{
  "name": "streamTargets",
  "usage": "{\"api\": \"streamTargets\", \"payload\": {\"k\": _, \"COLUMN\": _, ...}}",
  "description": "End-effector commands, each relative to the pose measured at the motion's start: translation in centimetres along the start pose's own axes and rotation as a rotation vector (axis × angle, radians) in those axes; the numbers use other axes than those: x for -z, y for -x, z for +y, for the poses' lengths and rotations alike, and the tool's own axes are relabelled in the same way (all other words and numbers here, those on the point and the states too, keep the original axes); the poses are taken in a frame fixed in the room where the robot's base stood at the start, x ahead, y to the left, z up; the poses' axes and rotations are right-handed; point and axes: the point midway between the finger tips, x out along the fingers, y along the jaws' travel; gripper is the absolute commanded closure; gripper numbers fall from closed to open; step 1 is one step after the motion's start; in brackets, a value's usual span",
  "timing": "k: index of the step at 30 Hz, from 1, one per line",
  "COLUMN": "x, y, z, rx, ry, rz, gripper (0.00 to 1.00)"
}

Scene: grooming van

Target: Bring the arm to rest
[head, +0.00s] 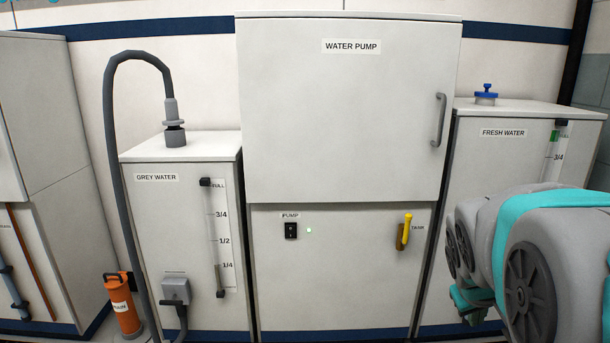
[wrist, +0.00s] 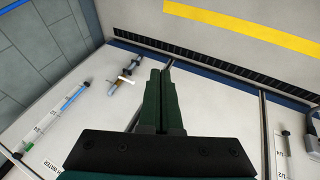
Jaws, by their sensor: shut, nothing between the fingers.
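My gripper (wrist: 160,76) shows in the wrist view, with its two dark green fingers together and nothing between them. The fingers point up the picture over a pale cabinet surface; I cannot tell whether they touch it. In the head view my grey and teal arm is bent at the right side, in front of the fresh water cabinet (head: 505,152). The gripper cannot be made out there.
The water pump cabinet (head: 340,110) stands in the middle, with a handle (head: 439,120), a pump switch (head: 291,231) and a yellow tank lever (head: 405,231). The grey water cabinet (head: 160,215) and a dark hose (head: 110,150) are left. An orange drain canister (head: 124,305) stands low left.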

Motion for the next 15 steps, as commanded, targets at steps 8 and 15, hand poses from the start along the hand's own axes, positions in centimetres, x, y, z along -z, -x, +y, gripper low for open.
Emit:
{"api": "streamTargets", "payload": {"k": 8, "x": -13.9, "y": 2.9, "z": -12.1, "rx": 0.267, "ry": -0.047, "rz": -0.311, "gripper": 1.00}}
{"api": "streamTargets", "payload": {"k": 15, "x": -21.2, "y": 5.6, "z": -16.9, "rx": 0.375, "ry": -0.035, "rz": -0.490, "gripper": 1.00}}
